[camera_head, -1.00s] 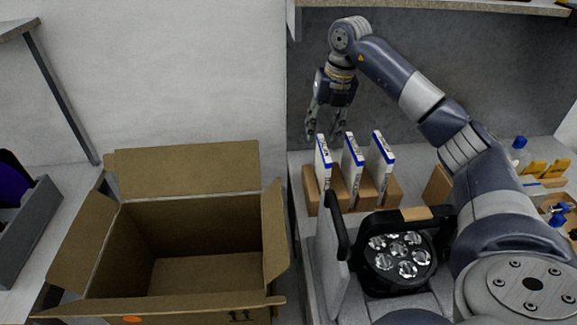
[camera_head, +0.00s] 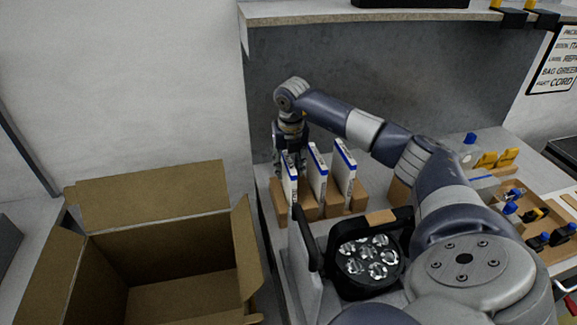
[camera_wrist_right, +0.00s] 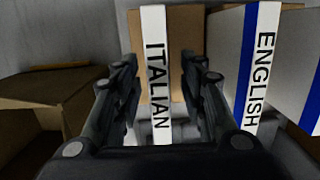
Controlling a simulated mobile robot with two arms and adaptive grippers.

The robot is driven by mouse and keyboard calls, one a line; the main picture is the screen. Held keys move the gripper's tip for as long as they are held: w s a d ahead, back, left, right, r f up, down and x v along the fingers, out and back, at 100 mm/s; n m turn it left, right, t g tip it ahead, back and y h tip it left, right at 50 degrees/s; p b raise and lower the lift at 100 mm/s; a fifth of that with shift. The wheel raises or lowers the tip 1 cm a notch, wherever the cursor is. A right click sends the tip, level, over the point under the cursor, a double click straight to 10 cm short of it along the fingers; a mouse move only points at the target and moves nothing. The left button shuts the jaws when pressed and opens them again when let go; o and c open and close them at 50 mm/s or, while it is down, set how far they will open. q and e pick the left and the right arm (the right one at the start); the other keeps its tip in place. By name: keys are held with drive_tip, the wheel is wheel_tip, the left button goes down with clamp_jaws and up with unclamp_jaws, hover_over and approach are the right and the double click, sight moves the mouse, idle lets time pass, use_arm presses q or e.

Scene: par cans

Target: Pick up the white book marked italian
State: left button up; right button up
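The white book marked ITALIAN (camera_wrist_right: 156,75) stands upright in the right wrist view, its lettered spine towards the camera. My right gripper (camera_wrist_right: 161,80) is open, with one dark finger on each side of the ITALIAN spine and visible gaps between. My left gripper is not in view.
The book marked ENGLISH (camera_wrist_right: 257,75) stands just right of the right finger. Wooden blocks (camera_head: 332,209) hold the books. A black stage light (camera_head: 367,262) sits in front. An open cardboard box (camera_head: 152,220) is at left. A shelf (camera_head: 400,14) runs above.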

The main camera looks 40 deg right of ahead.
drive_tip(key=shift+w+f, duration=0.1)
drive_tip(key=shift+f, duration=0.15)
drive_tip(key=shift+f, duration=0.25)
idle(0.3)
clamp_jaws()
